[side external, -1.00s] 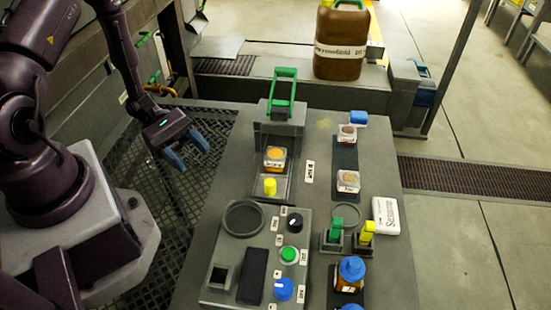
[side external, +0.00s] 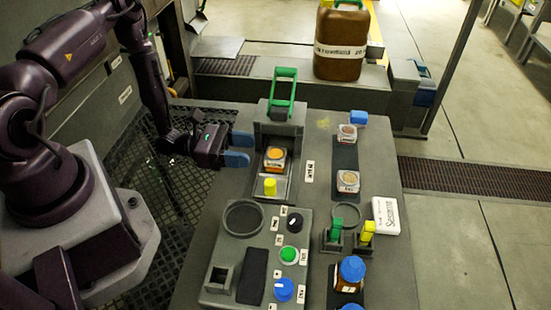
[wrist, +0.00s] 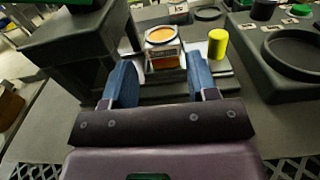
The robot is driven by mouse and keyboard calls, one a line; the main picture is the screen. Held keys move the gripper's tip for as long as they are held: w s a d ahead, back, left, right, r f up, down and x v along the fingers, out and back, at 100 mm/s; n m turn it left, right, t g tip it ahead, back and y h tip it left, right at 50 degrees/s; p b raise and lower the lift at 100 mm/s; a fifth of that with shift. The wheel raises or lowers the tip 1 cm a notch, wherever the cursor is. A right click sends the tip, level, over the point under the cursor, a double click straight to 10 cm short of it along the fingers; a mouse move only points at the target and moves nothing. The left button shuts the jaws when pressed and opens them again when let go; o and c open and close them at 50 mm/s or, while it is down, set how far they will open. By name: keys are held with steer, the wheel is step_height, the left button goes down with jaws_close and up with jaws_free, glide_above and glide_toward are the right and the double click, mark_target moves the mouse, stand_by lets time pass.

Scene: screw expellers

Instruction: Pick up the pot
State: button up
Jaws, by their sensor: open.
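The pot appears to be the small clear square container with orange contents (side external: 275,158), labelled on its side. It stands upright in the metal tray below the green-handled press. The wrist view shows the same pot (wrist: 163,52) ahead of and between my blue fingers. My gripper (side external: 243,149) is open and empty, just left of the pot in the side view, its fingers pointing right toward it. A gap shows between fingertips and pot.
A yellow cylinder (side external: 270,187) stands close in front of the pot. The dark press block (side external: 278,124) rises just behind it. A control panel with a round recess (side external: 243,218) and knobs lies nearer. More labelled containers (side external: 348,181) stand to the right.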

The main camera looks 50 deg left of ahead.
steer(key=shift+x, duration=2.8)
steer(key=shift+s+f, duration=0.1)
steer(key=c, duration=0.7)
step_height(320, 180, up, 17)
step_height(320, 180, up, 11)
steer(key=n+t+y, duration=0.4)
steer(key=n+y, duration=0.2)
steer(key=y, duration=0.2)
glide_above(267, 152)
steer(key=w+a, duration=0.3)
steer(key=shift+w+a, duration=0.1)
steer(key=shift+w, duration=0.05)
steer(key=shift+a, duration=0.2)
